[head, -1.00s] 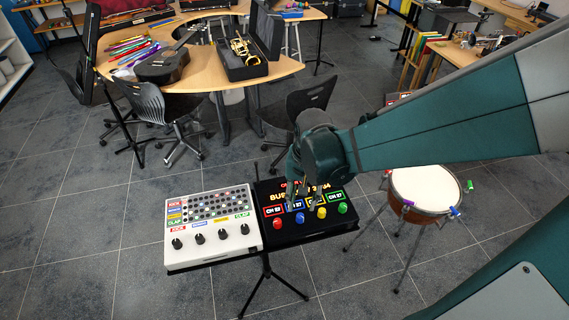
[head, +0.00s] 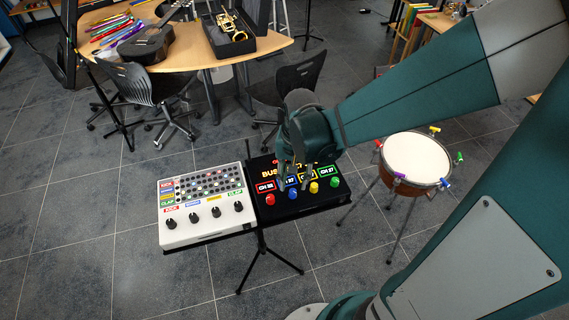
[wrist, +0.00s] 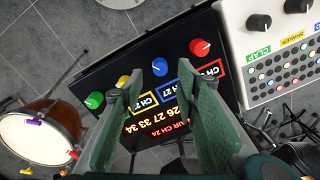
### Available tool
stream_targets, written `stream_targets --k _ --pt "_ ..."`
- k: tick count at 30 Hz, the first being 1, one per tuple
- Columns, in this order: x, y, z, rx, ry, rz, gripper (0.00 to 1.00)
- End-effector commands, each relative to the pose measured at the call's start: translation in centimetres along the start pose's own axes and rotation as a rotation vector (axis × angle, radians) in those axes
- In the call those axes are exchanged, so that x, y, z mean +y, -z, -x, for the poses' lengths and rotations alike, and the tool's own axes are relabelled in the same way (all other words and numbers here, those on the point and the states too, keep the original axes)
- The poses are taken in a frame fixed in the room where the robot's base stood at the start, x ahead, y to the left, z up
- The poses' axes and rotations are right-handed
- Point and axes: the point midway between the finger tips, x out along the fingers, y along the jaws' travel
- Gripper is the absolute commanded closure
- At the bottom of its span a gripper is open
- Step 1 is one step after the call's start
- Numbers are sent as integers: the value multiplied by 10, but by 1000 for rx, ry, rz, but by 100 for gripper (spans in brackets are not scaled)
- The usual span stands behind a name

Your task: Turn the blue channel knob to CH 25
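The black channel box (head: 322,203) carries red, blue, yellow and green knobs in a row, each with a framed readout. The blue knob (head: 292,195) also shows in the wrist view (wrist: 160,66). Its blue-framed readout (wrist: 178,88) appears to read CH 27 there, partly hidden by a finger. The lit display (wrist: 155,121) shows 26 27 33 34 and a line ending in CH 24, partly covered. My gripper (wrist: 160,72) is open, its fingertips on either side of the blue knob in the wrist view. I cannot tell whether they touch it.
The red knob (wrist: 199,47) and yellow knob (wrist: 123,81) sit close beside the blue one, with the green knob (wrist: 95,100) beyond. A white drum machine (head: 205,235) adjoins the box on the left. A drum (head: 415,160) stands to the right.

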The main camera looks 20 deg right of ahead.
Motion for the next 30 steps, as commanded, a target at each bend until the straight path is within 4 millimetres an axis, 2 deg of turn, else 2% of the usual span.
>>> stream_targets --k 15,22,30 --pt "0 0 -47 0 0 0 69" --pt "0 0 -58 0 0 0 69" --pt "0 0 -60 0 0 0 69"
